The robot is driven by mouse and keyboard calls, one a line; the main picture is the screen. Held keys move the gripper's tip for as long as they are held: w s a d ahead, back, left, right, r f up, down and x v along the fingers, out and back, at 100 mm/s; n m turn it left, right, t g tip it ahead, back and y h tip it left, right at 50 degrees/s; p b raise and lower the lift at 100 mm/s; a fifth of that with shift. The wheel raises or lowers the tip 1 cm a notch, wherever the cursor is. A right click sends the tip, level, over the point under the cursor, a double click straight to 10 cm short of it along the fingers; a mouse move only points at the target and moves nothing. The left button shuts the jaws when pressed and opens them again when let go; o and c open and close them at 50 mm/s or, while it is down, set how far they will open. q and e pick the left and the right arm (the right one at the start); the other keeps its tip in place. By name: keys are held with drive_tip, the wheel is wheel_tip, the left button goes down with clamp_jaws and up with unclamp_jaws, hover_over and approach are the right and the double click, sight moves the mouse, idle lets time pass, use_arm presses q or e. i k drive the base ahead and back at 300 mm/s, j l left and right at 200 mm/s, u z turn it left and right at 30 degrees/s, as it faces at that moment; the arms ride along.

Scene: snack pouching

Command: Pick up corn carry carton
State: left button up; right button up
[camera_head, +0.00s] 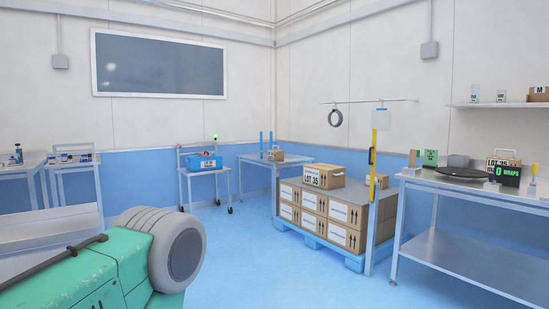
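A brown carton (323,176) with a carry handle and a white "LOT 35" label stands on top of the stacked boxes on the pallet. A similar handled carton (502,158) stands on the right table, its lower part hidden behind a dark "0 WRAPS" sign. A small brown carton (276,155) is on the far table. No readable marking shows which one is the corn carton. Neither of my grippers is in view.
Boxes stand on a blue pallet (308,239) with a yellow-marked post in front. The right table (451,187) holds a dark disc and signs. A blue bin (202,162) sits on a cart. A left cart (47,238) stands nearby. Blue floor is open in the middle.

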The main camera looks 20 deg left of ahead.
sight(274, 156)
drive_tip(key=i+j+u, duration=0.2)
drive_tip(key=i, duration=0.35)
drive_tip(key=i+u, duration=0.15)
drive_tip(key=i, duration=0.4)
drive_tip(key=i+u, duration=0.2)
drive_tip(key=i, duration=0.3)
drive_tip(key=i+l+u, duration=0.15)
drive_tip(key=i, duration=0.4)
drive_tip(key=i+l+u, duration=0.2)
drive_tip(key=i, duration=0.35)
drive_tip(key=i+l+u, duration=0.15)
drive_tip(key=i, duration=0.4)
drive_tip(key=i+j, duration=0.15)
drive_tip(key=i, duration=0.45)
drive_tip(key=i+j, duration=0.1)
drive_tip(key=i, duration=0.5)
drive_tip(key=i+j, duration=0.15)
drive_tip(key=i, duration=0.45)
drive_tip(key=i+l, duration=0.15)
drive_tip(key=i, duration=0.55)
drive_tip(key=i+l+z, duration=0.1)
drive_tip(key=i, duration=0.65)
drive_tip(key=i+l+z, duration=0.1)
drive_tip(key=i, duration=1.45)
drive_tip(key=z, duration=0.05)
